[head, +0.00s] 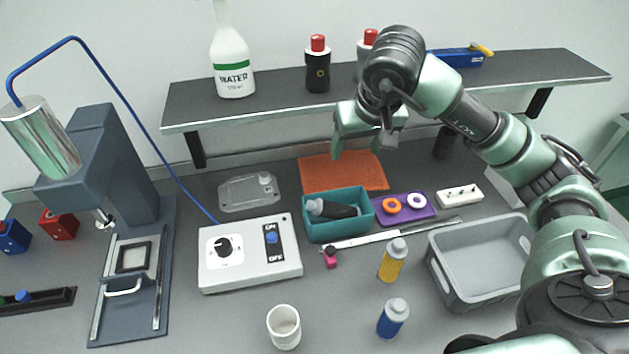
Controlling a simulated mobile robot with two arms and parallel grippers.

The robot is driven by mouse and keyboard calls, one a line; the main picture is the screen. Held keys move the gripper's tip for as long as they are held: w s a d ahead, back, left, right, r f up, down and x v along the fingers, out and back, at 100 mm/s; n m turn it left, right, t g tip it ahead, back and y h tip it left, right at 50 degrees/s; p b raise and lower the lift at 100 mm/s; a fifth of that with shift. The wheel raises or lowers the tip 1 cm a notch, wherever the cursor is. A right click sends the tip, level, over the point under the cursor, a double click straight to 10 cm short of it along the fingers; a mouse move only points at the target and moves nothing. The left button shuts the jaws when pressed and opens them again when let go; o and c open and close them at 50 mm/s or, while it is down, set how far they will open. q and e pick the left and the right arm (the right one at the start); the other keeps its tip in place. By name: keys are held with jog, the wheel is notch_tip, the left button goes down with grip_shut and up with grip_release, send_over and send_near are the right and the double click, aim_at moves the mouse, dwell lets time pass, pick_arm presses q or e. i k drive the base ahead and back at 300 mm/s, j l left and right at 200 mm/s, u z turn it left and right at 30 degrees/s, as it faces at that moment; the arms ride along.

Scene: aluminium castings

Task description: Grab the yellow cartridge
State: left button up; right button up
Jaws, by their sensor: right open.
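The yellow cartridge (391,262) stands upright on the grey bench, with a grey cap on top. A similar blue cartridge (393,319) stands in front of it, nearer to me. My right gripper (364,150) is open and empty. It is up in the air near the shelf's front edge, above and behind the yellow cartridge and well apart from it. Its fingers point downward over the area of the orange mat. My left gripper is not in view.
A grey bin (436,273) stands right of the yellow cartridge. A teal box (308,229) and a purple holder (427,213) lie behind it. A caliper-like tool (380,235) lies just behind. A white cup (284,330) and control box (250,278) stand left. The shelf (280,101) overhangs the back.

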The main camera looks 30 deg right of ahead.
aim_at(396, 250)
jog(key=k, duration=2)
